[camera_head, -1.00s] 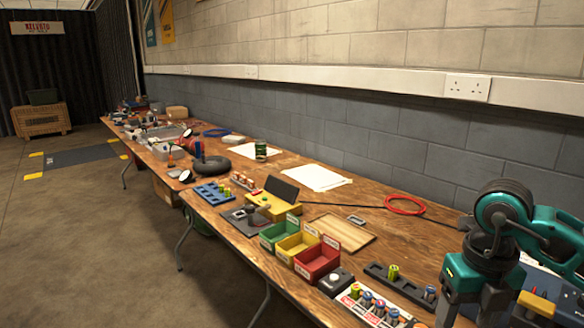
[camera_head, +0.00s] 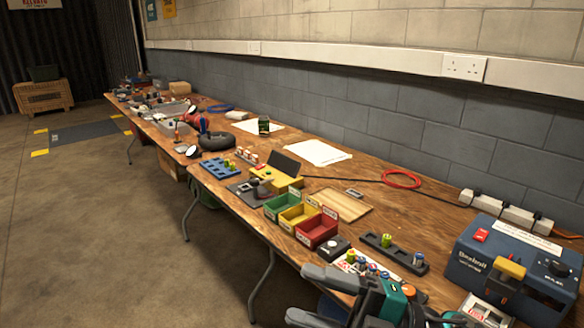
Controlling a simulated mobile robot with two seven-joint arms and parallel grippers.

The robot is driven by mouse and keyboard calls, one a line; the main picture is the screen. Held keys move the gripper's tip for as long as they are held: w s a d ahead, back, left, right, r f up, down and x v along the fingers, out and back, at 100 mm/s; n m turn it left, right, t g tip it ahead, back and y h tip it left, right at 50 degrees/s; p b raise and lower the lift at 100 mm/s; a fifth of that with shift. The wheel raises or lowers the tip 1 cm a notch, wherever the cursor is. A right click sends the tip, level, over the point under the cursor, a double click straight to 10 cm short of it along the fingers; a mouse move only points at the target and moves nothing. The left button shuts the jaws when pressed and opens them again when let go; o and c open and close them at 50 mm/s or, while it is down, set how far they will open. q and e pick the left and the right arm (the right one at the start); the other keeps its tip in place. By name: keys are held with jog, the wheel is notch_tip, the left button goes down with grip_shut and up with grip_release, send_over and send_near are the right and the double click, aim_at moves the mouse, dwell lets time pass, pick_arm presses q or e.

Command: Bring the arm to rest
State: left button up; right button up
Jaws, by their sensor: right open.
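My right gripper (camera_head: 298,293) shows at the bottom of the head view. Its two grey fingers are apart, point left and have nothing visible between them. They are by the front edge of the wooden workbench (camera_head: 365,195), in front of a white card with several batteries, which the teal and black hand partly covers. I cannot tell how high the hand is above the bench. The rest of my right arm is cut off by the lower frame edge. My left gripper is not in view.
Green (camera_head: 281,208), yellow (camera_head: 297,217) and red (camera_head: 317,231) bins stand left of the hand. A black battery rack (camera_head: 405,257) lies behind it. A blue charger unit (camera_head: 480,262) and a power strip (camera_head: 497,210) stand at right. The floor (camera_head: 120,240) at left is clear.

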jog(key=w+d+f+m+t+h+p, duration=0.15)
jog(key=d+f+m+t+h, duration=0.25)
jog(key=m+t+h, duration=0.4)
jog(key=w+d+f+m+t+h, duration=0.25)
jog(key=d+f+m+t, duration=0.2)
jog(key=m, duration=0.65)
jog(key=s+d+f+m+g+h, duration=0.3)
jog(key=s+f+m+h, duration=0.1)
jog(key=f, duration=0.4)
jog(key=s+d+f+m+g+h+p, duration=0.1)
jog(key=s+d+f+m+g+h, duration=0.2)
jog(key=s+f, duration=0.4)
notch_tip(320, 180, down, 2)
jog(key=shift+s+f+m+h, duration=0.1)
jog(key=shift+s+m+h, duration=0.1)
jog(key=shift+m+h, duration=0.25)
